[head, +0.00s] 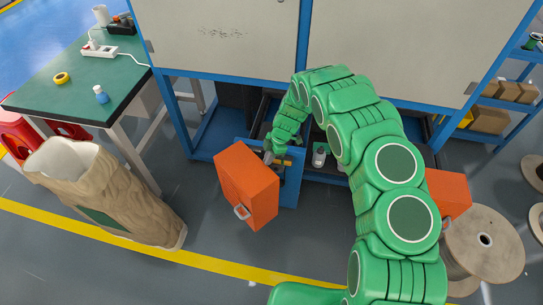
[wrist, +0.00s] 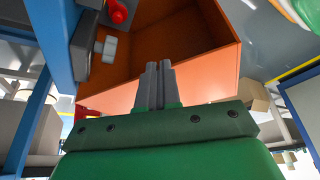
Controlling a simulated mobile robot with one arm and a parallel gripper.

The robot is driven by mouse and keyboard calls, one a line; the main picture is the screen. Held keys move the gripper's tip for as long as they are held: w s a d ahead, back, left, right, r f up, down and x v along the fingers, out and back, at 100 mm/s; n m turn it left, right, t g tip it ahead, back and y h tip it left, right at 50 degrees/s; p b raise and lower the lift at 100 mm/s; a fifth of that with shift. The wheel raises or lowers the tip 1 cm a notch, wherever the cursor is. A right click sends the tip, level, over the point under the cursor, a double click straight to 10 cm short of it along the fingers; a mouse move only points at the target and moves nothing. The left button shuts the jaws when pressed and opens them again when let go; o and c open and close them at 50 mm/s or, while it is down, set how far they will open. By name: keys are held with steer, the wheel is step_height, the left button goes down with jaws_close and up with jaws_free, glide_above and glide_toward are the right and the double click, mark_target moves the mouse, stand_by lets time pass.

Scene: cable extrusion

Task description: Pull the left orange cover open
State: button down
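My gripper (head: 269,155) is at the cover's upper edge on the machine side. In the wrist view the gripper's grey fingers (wrist: 158,70) are close together with nothing visible between them. They overlap the cover's inside in the picture; I cannot tell whether they touch it.
A second orange cover (head: 448,193) is at the right, partly behind my arm. A green table (head: 75,80) stands left and a large brown sack (head: 100,195) stands on the floor. Wooden spools (head: 485,255) stand at right. Floor in front of the cover is clear.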

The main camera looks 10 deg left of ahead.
mark_target(234, 173)
steer(key=shift+s+a+f+m+t, duration=0.1)
steer(key=shift+s+a+m+t, duration=0.05)
steer(key=shift+s+a+m, duration=0.4)
steer(key=shift+s+a+m+t, duration=0.15)
steer(key=shift+s+a+m, duration=0.15)
steer(key=shift+s+m, duration=0.35)
steer(key=shift+s+a, duration=1.1)
steer(key=shift+a, duration=0.15)
steer(key=s+a, duration=0.1)
steer(key=s+a+m, duration=0.1)
steer(key=a, duration=0.1)
steer(key=shift+t+y, duration=0.3)
steer(key=shift+s+a+m+t, duration=0.15)
steer(key=shift+s+a+m, duration=0.1)
steer(key=shift+a+m, duration=0.4)
steer(key=shift+s+a+m+t, duration=0.2)
steer(key=shift+a+m, duration=0.2)
steer(key=shift+a, duration=0.35)
steer(key=shift+s+a+m+t, duration=0.15)
steer(key=shift+s+a+m, duration=0.1)
steer(key=shift+a+m, duration=0.4)
steer(key=shift+a, duration=0.1)
